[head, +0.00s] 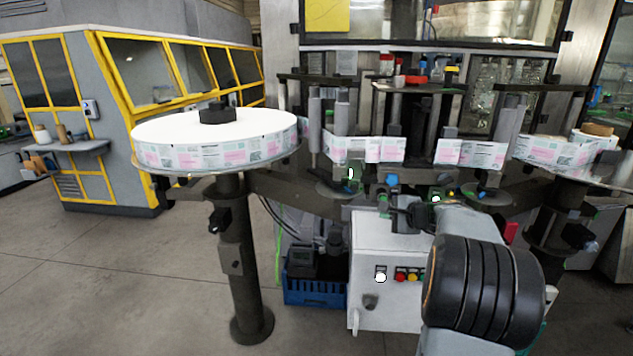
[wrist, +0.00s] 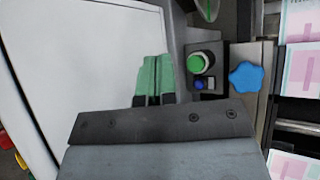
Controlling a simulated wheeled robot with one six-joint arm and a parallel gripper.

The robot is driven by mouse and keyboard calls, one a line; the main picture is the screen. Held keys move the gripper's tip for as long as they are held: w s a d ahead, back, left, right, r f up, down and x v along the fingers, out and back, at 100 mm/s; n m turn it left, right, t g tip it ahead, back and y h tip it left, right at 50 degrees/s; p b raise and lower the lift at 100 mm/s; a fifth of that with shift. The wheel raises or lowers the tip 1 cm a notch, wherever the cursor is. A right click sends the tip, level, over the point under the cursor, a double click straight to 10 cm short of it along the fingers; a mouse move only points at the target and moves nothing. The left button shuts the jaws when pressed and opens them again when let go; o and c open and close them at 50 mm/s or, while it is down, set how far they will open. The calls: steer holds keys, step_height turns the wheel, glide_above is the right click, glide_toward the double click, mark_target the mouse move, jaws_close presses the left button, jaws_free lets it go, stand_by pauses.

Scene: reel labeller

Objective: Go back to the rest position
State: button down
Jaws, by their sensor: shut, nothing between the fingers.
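My gripper (wrist: 155,62) shows in the wrist view as two green fingers pressed side by side, with nothing between them. It is in front of the white cabinet panel (wrist: 95,40), just left of a dark control box with a green button (wrist: 195,63) and a small blue button (wrist: 198,85). I cannot tell whether the fingers touch anything. In the head view my arm reaches from the lower right toward the labeller's middle, above the white control cabinet (head: 368,245); the fingers cannot be made out clearly there.
A blue star knob (wrist: 247,77) and the label strip (wrist: 301,72) are right of the fingers. A large label reel (head: 165,130) stands on a post at left, another reel (head: 565,150) at right. A blue crate (head: 315,292) sits below. The floor at left is clear.

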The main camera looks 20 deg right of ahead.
steer(key=shift+a, duration=0.1)
steer(key=a+n+g, duration=0.1)
steer(key=a, duration=0.2)
steer(key=s+a+r+n+p, duration=0.1)
steer(key=a, duration=0.2)
steer(key=s+a+r+n+g+y+p, duration=0.1)
steer(key=a, duration=0.2)
steer(key=shift+n+g, duration=0.3)
steer(key=shift+n, duration=0.1)
steer(key=s+a+n+g+p, duration=0.35)
steer(key=s+a+n, duration=0.2)
steer(key=a, duration=0.45)
steer(key=s+a+n+g+h+p, duration=0.1)
steer(key=s+a+n+h+p, duration=0.1)
steer(key=s+n, duration=0.3)
steer(key=s+a+n+g+h+p, duration=0.2)
steer(key=s+a+n, duration=0.2)
steer(key=s, duration=0.6)
steer(key=shift+s+a+n, duration=0.35)
steer(key=shift+a, duration=0.15)
